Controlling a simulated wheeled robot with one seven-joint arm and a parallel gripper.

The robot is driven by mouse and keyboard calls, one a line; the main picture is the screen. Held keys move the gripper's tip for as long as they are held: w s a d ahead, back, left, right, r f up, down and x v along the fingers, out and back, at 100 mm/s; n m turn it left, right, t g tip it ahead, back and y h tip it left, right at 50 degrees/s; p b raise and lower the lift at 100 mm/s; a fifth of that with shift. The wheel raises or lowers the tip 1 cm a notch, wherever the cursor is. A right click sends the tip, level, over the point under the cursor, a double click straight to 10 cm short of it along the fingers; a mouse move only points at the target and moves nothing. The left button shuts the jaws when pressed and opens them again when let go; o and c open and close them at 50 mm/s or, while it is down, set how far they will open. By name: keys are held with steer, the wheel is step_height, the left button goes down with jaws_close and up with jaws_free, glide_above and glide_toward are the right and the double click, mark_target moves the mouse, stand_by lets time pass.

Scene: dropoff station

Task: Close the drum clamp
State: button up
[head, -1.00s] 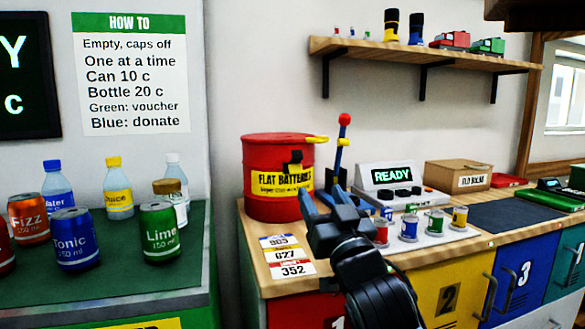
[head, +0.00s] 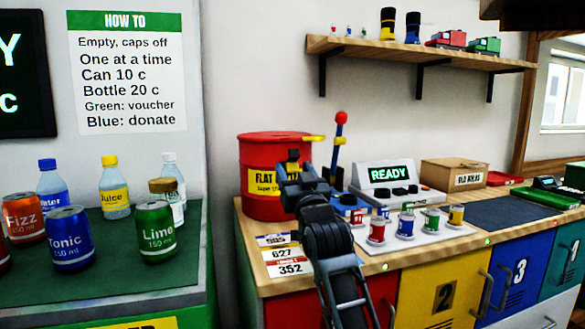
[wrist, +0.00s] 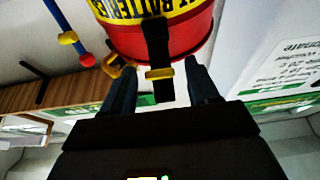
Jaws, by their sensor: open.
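The red drum (head: 262,202) with a yellow "Flat Batteries" label stands on the counter. A black clamp strap (wrist: 155,40) with a yellow band runs up its front to the rim. A yellow lever (head: 313,138) sticks out from the rim on the right; it also shows in the wrist view (wrist: 113,68). My gripper (head: 294,168) is in front of the drum near its rim. In the wrist view my gripper (wrist: 160,84) is open, with the strap's banded end between its fingers and a gap on each side. My gripper hides part of the drum's label.
A blue lever with a red knob (head: 340,119) stands just right of the drum. A grey box reading READY (head: 390,174), several small cans and a cardboard box (head: 453,173) are farther right. Number cards (head: 288,262) lie at the counter's front left. A shelf (head: 420,52) hangs above.

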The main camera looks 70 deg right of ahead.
steer(key=shift+x, duration=0.75)
jaws_close()
